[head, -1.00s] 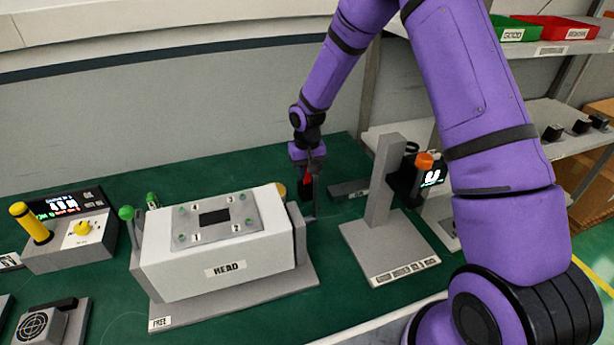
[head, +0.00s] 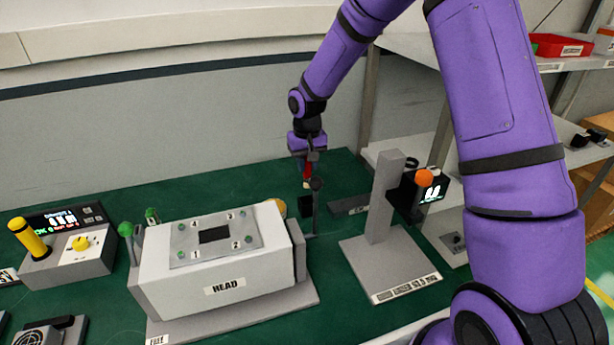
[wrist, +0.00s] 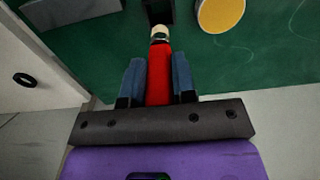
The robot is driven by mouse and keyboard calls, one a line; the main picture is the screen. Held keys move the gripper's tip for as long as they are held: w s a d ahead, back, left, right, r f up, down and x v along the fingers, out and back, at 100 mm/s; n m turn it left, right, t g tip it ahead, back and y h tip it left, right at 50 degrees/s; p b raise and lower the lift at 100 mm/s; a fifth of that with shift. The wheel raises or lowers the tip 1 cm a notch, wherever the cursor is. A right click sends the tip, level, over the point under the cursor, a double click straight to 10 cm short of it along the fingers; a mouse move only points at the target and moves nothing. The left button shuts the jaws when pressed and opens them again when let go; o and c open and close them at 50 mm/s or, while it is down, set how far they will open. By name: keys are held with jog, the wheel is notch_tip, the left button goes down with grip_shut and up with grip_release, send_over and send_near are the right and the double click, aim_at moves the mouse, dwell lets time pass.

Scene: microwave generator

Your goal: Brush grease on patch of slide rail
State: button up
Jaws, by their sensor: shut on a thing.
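My gripper (head: 309,156) is shut on a red-handled tool, seemingly a brush (wrist: 158,75), which points down behind the right end of the white HEAD block (head: 215,270). In the wrist view the red handle lies between my blue-grey fingers and ends in a cream tip. A black block (head: 306,204) lies just below the tip in the head view; I cannot tell whether they touch. A low dark bar (head: 348,205) on the green bench may be the slide rail; no grease patch can be made out.
A yellow disc (wrist: 220,13) lies beside the tool in the wrist view. A grey upright stand (head: 383,205) is further right. Green bench (head: 150,188) is bare at the back left.

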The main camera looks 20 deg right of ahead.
dwell(0.3)
jog(key=a+t+y, duration=0.2)
jog(key=a+y, duration=0.1)
jog(key=a, duration=0.5)
jog(key=shift+w+f, duration=0.2)
jog(key=shift+f, duration=1.25)
jog(key=shift+w+f, duration=0.2)
jog(key=shift+f, duration=1.25)
jog(key=shift+f, duration=0.65)
jog(key=shift+r, duration=0.1)
notch_tip(320, 180, up, 7)
dwell(0.9)
dwell(0.4)
